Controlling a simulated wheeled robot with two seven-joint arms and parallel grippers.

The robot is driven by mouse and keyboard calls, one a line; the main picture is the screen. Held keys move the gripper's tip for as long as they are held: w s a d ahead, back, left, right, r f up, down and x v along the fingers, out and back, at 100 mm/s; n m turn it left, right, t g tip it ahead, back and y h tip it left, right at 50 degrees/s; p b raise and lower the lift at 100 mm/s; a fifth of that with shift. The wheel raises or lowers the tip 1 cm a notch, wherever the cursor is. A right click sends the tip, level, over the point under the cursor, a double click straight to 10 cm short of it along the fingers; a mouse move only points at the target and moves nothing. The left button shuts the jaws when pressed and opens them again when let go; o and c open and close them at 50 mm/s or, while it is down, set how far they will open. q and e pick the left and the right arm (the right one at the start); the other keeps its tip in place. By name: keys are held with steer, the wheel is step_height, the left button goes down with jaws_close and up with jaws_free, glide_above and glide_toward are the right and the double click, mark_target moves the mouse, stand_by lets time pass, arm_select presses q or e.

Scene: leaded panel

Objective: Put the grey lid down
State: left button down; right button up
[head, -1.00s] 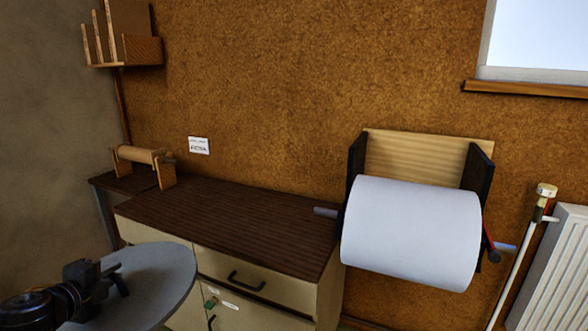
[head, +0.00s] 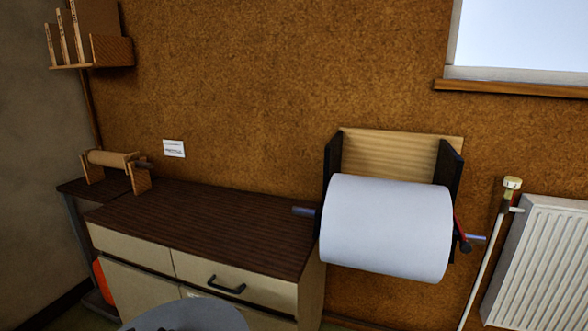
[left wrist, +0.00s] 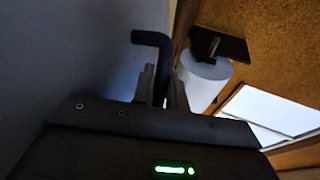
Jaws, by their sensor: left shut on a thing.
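The grey lid (head: 195,316) is a round disc at the bottom edge of the head view, in front of the cabinet and mostly cut off. In the left wrist view a broad grey surface, apparently the lid (left wrist: 75,50), fills the left side. My left gripper (left wrist: 160,82) is shut on a black bent handle (left wrist: 153,39) that appears to belong to the lid. In the head view only small dark bits show at the bottom edge over the lid. My right gripper is not in view.
A cabinet has a bare dark wooden top (head: 200,222) with free room. A small wooden roller stand (head: 115,160) stands at its far left end. A large white paper roll (head: 385,228) hangs on the wall at right, beside a radiator (head: 545,265). A wooden rack (head: 105,50) is on the wall.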

arm_select(q)
steer(key=d+m+g+h, duration=0.1)
steer(key=d, duration=0.4)
steer(key=s+d+m+h, duration=0.1)
steer(key=d, duration=0.4)
steer(key=s+d+m+g+h, duration=0.1)
steer(key=d, duration=0.4)
steer(key=shift+r+m+g+h, duration=0.3)
steer(key=shift+r+m, duration=0.05)
steer(key=shift+m, duration=0.05)
steer(key=d+r+m+g, duration=0.1)
steer(key=d+r, duration=0.2)
steer(key=d, duration=0.5)
steer(key=shift+s+d+r+g+h, duration=0.2)
steer(key=shift+s+r+g+h, duration=0.1)
steer(key=shift+s+r+h, duration=0.1)
